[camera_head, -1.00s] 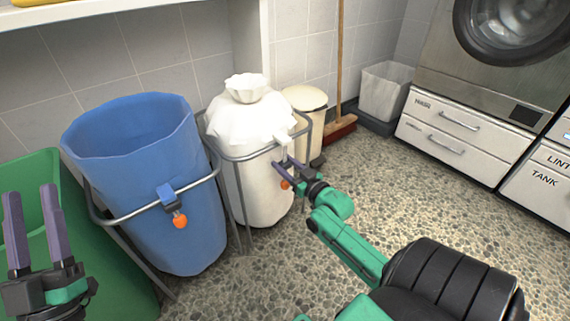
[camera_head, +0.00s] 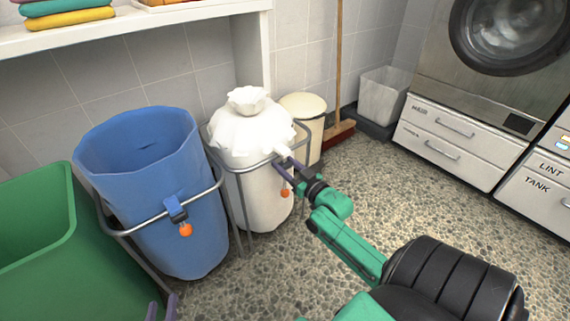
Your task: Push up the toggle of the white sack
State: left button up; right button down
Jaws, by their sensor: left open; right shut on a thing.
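The white sack (camera_head: 249,138) hangs upright in a metal frame, its neck gathered into a tuft (camera_head: 246,98) on top. My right gripper (camera_head: 285,164) is at its right front side, shut on the sack's toggle, which the fingers mostly hide. An orange ball (camera_head: 285,192) hangs just below the fingers. My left gripper (camera_head: 161,308) is open and empty at the bottom edge; only its purple fingertips show.
A green bin (camera_head: 50,250) is far left. A cream bin (camera_head: 304,106) stands behind right. The speckled floor in front is clear.

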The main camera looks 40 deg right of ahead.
jog(key=shift+r+p, duration=0.7)
jog(key=shift+r, duration=0.2)
pick_arm(q)
jog(key=s+f+g, duration=0.2)
jog(key=s+f, duration=0.3)
jog(key=shift+s+d+g, duration=0.15)
jog(key=shift+s+g, duration=0.25)
pick_arm(e)
jog(key=shift+c, duration=1.6)
grip_release()
pick_arm(q)
jog(key=shift+r, duration=0.1)
jog(key=shift+m+g+y, duration=0.3)
jog(key=shift+g+y, duration=0.1)
jog(key=shift+g, duration=0.4)
jog(key=r+p, duration=0.2)
jog(key=a+r+p, duration=0.1)
jog(key=r+p, duration=0.1)
jog(key=shift+w+r+p, duration=0.1)
jog(key=shift+r+p, duration=0.2)
jog(key=shift+r, duration=0.05)
pick_arm(e)
jog(key=s, duration=1.4)
jog(key=shift+s+a, duration=0.15)
jog(key=shift+s, duration=0.15)
